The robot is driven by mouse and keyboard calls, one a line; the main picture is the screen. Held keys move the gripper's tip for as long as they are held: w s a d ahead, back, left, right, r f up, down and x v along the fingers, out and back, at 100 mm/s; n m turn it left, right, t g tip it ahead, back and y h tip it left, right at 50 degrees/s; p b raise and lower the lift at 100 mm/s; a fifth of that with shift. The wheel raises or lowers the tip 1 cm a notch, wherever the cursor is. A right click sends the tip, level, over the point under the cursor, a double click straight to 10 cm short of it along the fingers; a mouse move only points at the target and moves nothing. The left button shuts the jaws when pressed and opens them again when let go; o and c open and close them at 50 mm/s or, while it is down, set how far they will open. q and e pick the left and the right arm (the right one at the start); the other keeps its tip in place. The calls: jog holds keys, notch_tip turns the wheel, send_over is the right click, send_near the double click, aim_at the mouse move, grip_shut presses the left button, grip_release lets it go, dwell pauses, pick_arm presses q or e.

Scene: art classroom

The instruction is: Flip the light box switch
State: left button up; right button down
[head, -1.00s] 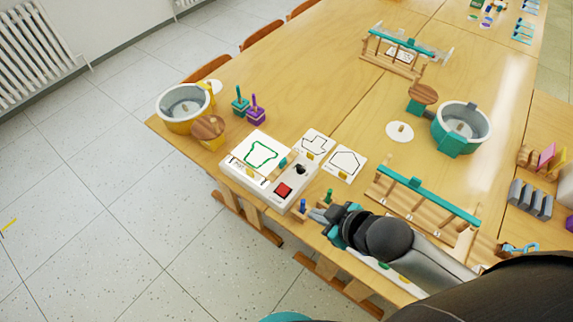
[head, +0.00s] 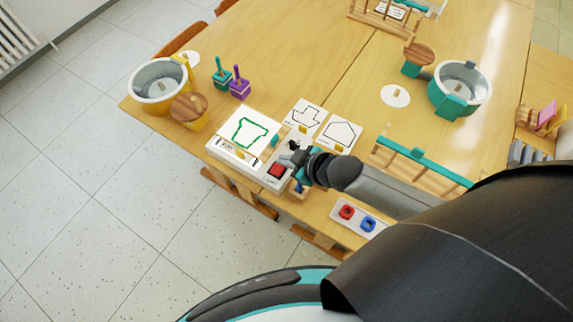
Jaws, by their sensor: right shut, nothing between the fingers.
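The light box (head: 232,153) is a low white box at the table's near edge. Its top holds a bright sheet with a green outline (head: 249,132). On its right part are a red switch (head: 277,170) and a small black knob (head: 293,145). My right gripper (head: 288,160) is shut and empty, with its fingertips over the right part of the box, close to the switch and knob. I cannot tell whether it touches either. My left gripper is out of view.
Two outline cards (head: 305,113) and (head: 341,132) lie behind the box. A yellow tub (head: 136,96) and a teal tub (head: 435,103) stand left and right. A white tray (head: 342,218) with red and blue pieces lies under my right arm. A teal-topped rack (head: 425,161) is beside it.

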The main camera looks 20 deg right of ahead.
aim_at(277, 170)
jog(key=f, duration=0.2)
jog(key=shift+w+d+f+b, duration=0.1)
jog(key=shift+w+f+b, duration=0.2)
jog(key=shift+d+f, duration=0.1)
jog(key=shift+f, duration=0.3)
jog(key=shift+w+f, duration=0.1)
jog(key=shift+f, duration=0.25)
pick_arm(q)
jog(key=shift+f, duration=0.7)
